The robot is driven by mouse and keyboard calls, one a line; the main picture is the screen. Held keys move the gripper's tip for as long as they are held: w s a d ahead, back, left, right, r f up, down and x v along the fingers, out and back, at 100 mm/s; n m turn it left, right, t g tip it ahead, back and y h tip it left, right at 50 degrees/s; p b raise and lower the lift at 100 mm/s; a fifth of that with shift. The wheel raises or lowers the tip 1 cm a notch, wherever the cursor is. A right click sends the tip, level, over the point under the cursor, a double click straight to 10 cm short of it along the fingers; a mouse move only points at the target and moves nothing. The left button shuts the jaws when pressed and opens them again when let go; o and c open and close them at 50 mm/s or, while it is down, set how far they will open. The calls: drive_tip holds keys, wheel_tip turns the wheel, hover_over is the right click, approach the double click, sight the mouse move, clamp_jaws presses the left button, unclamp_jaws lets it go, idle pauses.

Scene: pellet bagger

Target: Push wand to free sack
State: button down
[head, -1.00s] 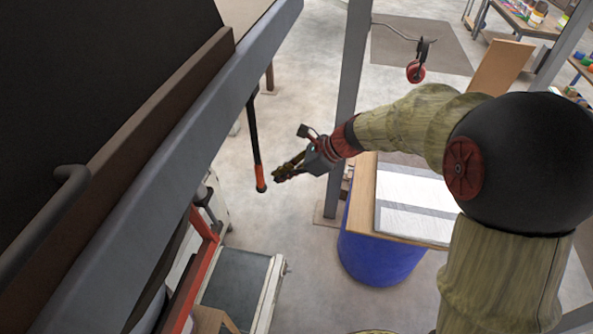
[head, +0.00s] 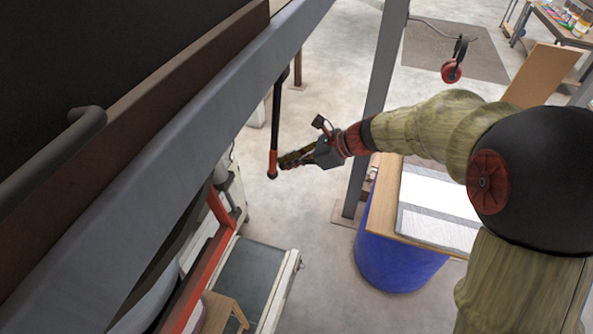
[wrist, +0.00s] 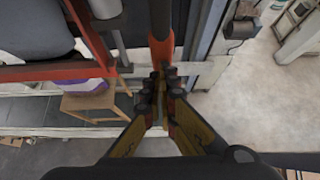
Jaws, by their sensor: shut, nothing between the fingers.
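The wand (head: 275,125) is a thin black rod with an orange-red lower end, hanging beside the grey beam in the head view. It also shows in the wrist view (wrist: 161,45), straight ahead of my fingers. My gripper (head: 284,163) is shut and empty, its fingertips at the wand's orange-red end. In the wrist view the fingertips (wrist: 158,88) overlap the wand's lower end and seem to touch it. A grey rounded bulk (wrist: 32,30) at the upper left of the wrist view may be the sack; most of it is cut off.
A red rail (head: 205,272) and a dark conveyor (head: 248,280) lie below the beam (head: 190,145). A grey post (head: 378,110) stands behind my gripper. A blue drum (head: 395,262) is under the board at right. A wooden stool (wrist: 100,103) stands left in the wrist view.

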sight(276, 161)
drive_tip(key=a+b, duration=0.1)
drive_tip(key=w+a+y+b, duration=0.1)
drive_tip(key=a, duration=0.1)
drive_tip(key=shift+a+f, duration=0.1)
drive_tip(key=shift+a, duration=0.1)
drive_tip(key=shift+w+d, duration=0.1)
drive_tip(key=shift+d, duration=0.05)
drive_tip(key=shift+d+r, duration=0.1)
drive_tip(key=shift+r, duration=0.1)
drive_tip(key=shift+d, duration=0.15)
drive_tip(key=shift+s+d+r+p, duration=0.1)
drive_tip(key=shift+s+d+p, duration=0.2)
drive_tip(key=shift+d, duration=0.3)
